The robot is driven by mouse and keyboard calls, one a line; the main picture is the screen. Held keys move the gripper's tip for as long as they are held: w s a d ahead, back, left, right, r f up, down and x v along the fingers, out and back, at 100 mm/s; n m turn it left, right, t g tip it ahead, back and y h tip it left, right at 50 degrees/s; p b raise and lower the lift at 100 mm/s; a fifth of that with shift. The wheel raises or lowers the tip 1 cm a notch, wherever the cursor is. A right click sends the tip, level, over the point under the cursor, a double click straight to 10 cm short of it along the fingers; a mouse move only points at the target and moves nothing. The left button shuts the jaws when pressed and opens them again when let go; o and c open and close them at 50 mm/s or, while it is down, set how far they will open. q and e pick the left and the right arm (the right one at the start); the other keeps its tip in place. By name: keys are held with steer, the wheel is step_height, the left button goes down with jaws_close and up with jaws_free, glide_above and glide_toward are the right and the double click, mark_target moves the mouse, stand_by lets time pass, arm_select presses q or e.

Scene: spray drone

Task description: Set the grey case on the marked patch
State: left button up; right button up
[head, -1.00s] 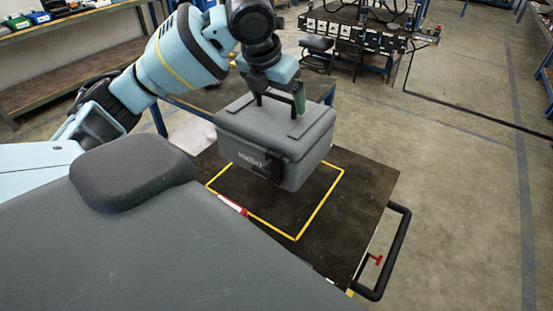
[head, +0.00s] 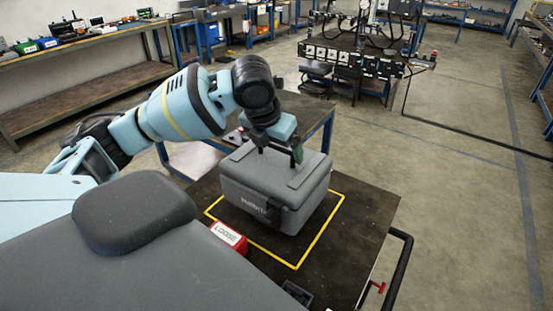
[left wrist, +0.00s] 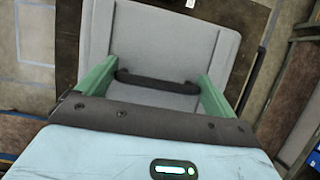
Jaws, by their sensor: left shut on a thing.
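The grey case (head: 275,187) is upright over the marked patch, a yellow outline (head: 320,237) on the dark top of a cart. Its base lies inside the visible part of the outline; I cannot tell whether it touches the top. The case hides the back of the outline. My left gripper (head: 281,153) is above the case, shut on its handle. In the left wrist view the dark handle (left wrist: 158,83) of the case lies between the green fingers of the gripper (left wrist: 157,76). My right gripper is not in view.
A red block with a white label (head: 229,238) stands at the patch's left edge. A small dark box (head: 297,293) lies near the front. The cart's black handle rail (head: 401,262) is on the right. A blue-framed table (head: 308,112) stands behind. The floor to the right is clear.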

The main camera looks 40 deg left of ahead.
mark_target(276, 159)
arm_select(q)
steer(key=shift+f, duration=1.8)
steer(key=o, duration=1.7)
steer(key=shift+f, duration=0.1)
steer(key=shift+o, duration=0.2)
steer(key=v, duration=1.2)
steer(key=shift+d, duration=0.15)
